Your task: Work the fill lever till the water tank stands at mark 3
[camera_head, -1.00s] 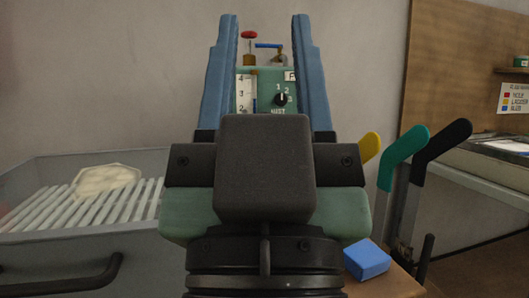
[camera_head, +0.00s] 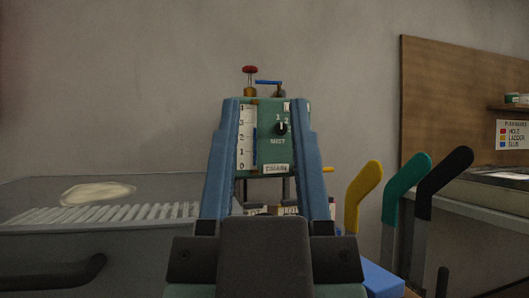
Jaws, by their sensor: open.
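The green tank unit (camera_head: 296,148) stands ahead, between my gripper's fingers. Its white gauge (camera_head: 245,140) is marked 0 to 4. A thin blue column (camera_head: 255,146) beside the scale seems to end between 2 and 3; the exact level is hard to read. A blue-handled lever (camera_head: 268,82) and a red knob (camera_head: 249,69) stand on top. A yellow handle end (camera_head: 328,169) shows beside the right finger. I cannot tell which is the fill lever. My gripper (camera_head: 265,101) is open and empty, its blue fingers hiding the unit's lower sides.
Yellow (camera_head: 362,190), green (camera_head: 405,175) and black (camera_head: 443,172) paddle-like handles stand at right, near a blue block (camera_head: 383,281). A wooden board (camera_head: 450,80) is behind.

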